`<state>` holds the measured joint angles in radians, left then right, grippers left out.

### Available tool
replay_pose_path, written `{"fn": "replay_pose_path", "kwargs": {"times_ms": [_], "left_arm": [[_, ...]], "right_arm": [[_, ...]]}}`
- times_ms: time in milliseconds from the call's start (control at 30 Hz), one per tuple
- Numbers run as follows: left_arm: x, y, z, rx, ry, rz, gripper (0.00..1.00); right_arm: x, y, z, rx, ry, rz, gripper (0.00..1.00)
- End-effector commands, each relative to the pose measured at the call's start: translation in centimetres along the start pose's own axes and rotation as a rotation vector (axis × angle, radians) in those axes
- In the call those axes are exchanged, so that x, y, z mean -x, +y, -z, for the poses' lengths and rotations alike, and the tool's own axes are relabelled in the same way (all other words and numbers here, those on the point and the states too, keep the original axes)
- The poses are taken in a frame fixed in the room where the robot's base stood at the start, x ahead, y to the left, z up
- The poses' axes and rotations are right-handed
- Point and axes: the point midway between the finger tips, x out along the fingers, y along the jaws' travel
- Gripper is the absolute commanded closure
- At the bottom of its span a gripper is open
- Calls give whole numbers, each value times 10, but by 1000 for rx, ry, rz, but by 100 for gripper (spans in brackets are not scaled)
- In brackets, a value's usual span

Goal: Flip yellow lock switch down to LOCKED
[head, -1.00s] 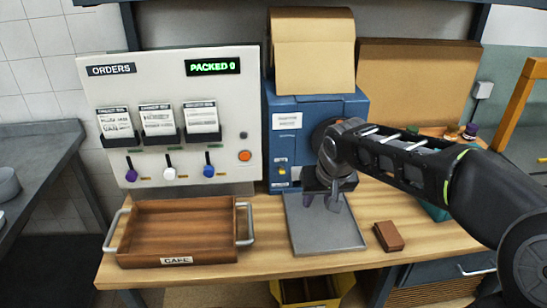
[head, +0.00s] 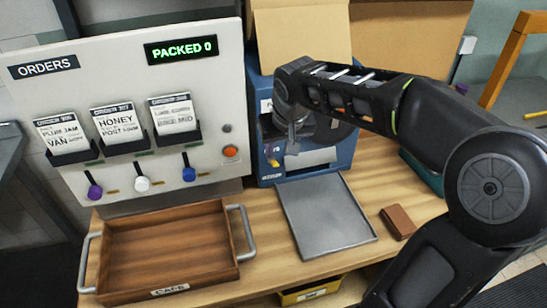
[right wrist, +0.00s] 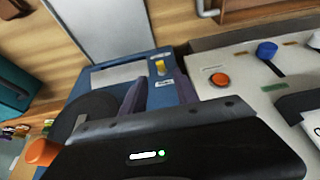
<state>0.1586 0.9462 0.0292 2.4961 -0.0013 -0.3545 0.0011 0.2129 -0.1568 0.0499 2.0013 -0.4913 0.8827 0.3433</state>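The yellow lock switch (right wrist: 161,67) sits on the front of the blue machine (head: 345,152) and shows in the right wrist view beside a small white label. In the head view its area is partly hidden by my right gripper (head: 293,148), which is close to the machine's front. In the right wrist view, two purple-grey fingers of my right gripper (right wrist: 160,84) stand apart with blue panel between them. The switch appears just beyond the fingertips; I cannot tell whether they touch it. Whether it is up or down is unclear. My left gripper is not in view.
A white orders panel (head: 215,150) with coloured levers and an orange button (head: 231,151) stands left of the machine. A grey plate (head: 325,220), a wooden tray (head: 170,275) and a brown block (head: 398,222) lie on the table. A cardboard box stands behind.

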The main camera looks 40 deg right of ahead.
Motion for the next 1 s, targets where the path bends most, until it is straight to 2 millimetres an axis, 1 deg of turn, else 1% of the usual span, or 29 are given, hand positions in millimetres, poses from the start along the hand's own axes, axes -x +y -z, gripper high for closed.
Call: {"fn": "replay_pose_path", "kwargs": {"times_ms": [133,233,367,500,600,700,800,1000], "left_arm": [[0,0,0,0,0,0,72],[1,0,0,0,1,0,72],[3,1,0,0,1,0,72],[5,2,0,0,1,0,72],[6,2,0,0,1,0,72],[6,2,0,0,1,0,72],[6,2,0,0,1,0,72],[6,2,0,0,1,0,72]], "right_arm": [[-4,0,0,0,-1,0,64],[-11,0,0,0,-2,-1,64],[-29,0,-1,0,-4,0,64],[-52,0,-1,1,-4,0,64],[-65,0,0,0,-3,-1,64],[-74,0,0,1,-2,-1,64],[-78,0,0,0,0,0,64],[-78,0,0,-1,1,0,64]]}}
